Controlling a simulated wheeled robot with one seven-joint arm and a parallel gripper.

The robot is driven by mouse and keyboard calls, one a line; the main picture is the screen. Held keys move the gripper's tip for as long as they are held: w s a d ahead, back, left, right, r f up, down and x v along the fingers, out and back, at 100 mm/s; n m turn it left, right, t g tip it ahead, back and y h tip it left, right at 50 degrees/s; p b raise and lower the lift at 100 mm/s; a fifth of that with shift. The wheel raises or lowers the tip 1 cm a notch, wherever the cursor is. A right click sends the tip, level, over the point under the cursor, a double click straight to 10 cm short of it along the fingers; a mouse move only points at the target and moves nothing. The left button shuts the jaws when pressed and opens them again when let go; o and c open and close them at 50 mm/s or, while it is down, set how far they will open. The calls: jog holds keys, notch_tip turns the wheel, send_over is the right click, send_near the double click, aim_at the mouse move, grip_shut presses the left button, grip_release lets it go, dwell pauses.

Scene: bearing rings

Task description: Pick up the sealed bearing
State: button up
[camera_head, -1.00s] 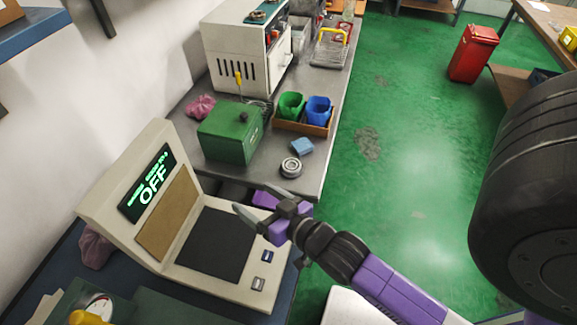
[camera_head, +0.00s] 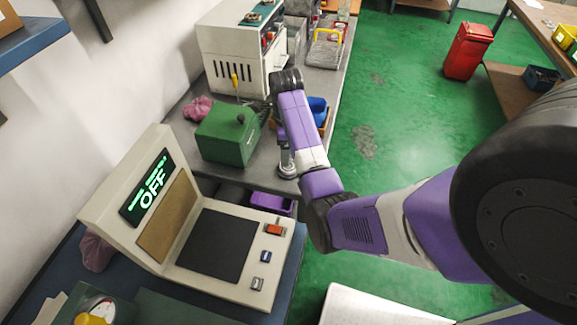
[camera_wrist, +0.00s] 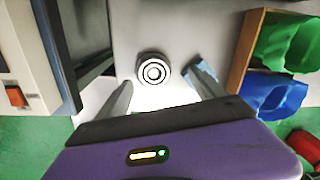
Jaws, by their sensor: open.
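The sealed bearing (camera_wrist: 153,70), a grey metal ring with concentric bands, lies flat on the grey bench in the wrist view. My gripper (camera_wrist: 163,80) is open, with one finger on each side of the view. The bearing shows between and just beyond the fingertips, nearer the left one, and neither finger visibly grips it. In the head view my arm reaches over the bench and hides most of the gripper. The bearing (camera_head: 287,172) is only partly visible there, below the gripper.
A blue block (camera_wrist: 203,72) lies beside the right finger. A green box (camera_head: 227,136) stands left of the arm. A console (camera_head: 190,255) reading OFF is in front.

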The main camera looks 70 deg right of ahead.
jog(key=shift+s+r+m+y, duration=0.2)
jog(key=shift+r+m+y, duration=0.1)
jog(key=shift+r+m, duration=0.1)
jog(key=shift+s+a+g, duration=0.1)
jog(key=shift+a+g, duration=0.05)
jog(key=shift+g, duration=0.15)
jog(key=shift+m, duration=0.3)
jog(key=shift+s+f+p, duration=0.15)
jog(key=shift+f+p, duration=0.25)
jog(key=shift+f, duration=1.5)
jog(key=shift+s+f+p, duration=0.15)
jog(key=shift+f+p, duration=0.2)
jog(key=shift+f, duration=1.55)
jog(key=c, duration=1.4)
